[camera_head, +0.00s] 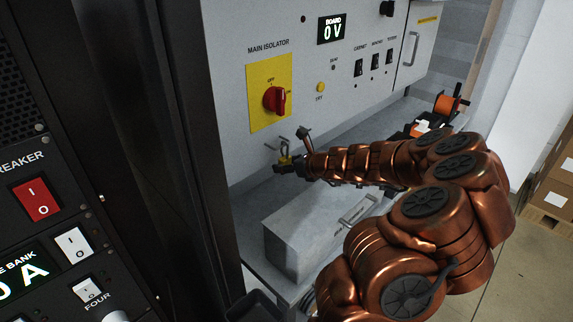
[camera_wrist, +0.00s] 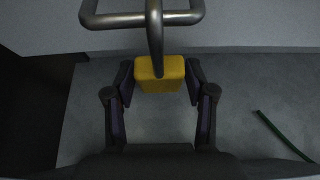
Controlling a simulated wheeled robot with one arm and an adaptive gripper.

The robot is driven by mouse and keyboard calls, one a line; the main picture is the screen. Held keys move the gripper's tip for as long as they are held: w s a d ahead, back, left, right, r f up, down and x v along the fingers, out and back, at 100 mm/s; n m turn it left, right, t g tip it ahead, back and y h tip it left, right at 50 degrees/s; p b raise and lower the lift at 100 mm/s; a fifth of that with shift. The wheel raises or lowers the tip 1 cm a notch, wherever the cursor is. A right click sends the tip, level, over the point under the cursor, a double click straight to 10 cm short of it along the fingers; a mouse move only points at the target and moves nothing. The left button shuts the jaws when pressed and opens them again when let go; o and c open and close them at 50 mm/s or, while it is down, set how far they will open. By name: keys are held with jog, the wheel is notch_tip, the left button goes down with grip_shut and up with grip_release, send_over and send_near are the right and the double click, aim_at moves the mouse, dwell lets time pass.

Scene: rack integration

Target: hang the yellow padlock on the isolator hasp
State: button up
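The yellow padlock (camera_wrist: 160,72) is between the two fingertips of my gripper (camera_wrist: 160,85) in the wrist view. The fingertips lie against its left and right sides, so my gripper appears shut on it. A grey metal bar runs up from the padlock and crosses the horizontal bar of the isolator hasp (camera_wrist: 110,20); I cannot tell whether the shackle passes through or only in front. In the head view the padlock (camera_head: 285,160) is small beside the hasp (camera_head: 270,147), under the main isolator, with my gripper (camera_head: 285,166) at it.
The red isolator knob (camera_head: 275,99) on its yellow plate (camera_head: 257,110) is above the hasp. A grey box (camera_head: 300,225) stands on the shelf below my arm. A dark cabinet (camera_head: 130,120) is at the left. A thin green rod (camera_wrist: 285,137) lies right of my gripper.

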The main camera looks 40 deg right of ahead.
jog(key=shift+o, duration=1.1)
jog(key=shift+s, duration=0.1)
jog(key=v, duration=1.1)
jog(key=shift+s+r, duration=0.15)
jog(key=shift+s, duration=0.15)
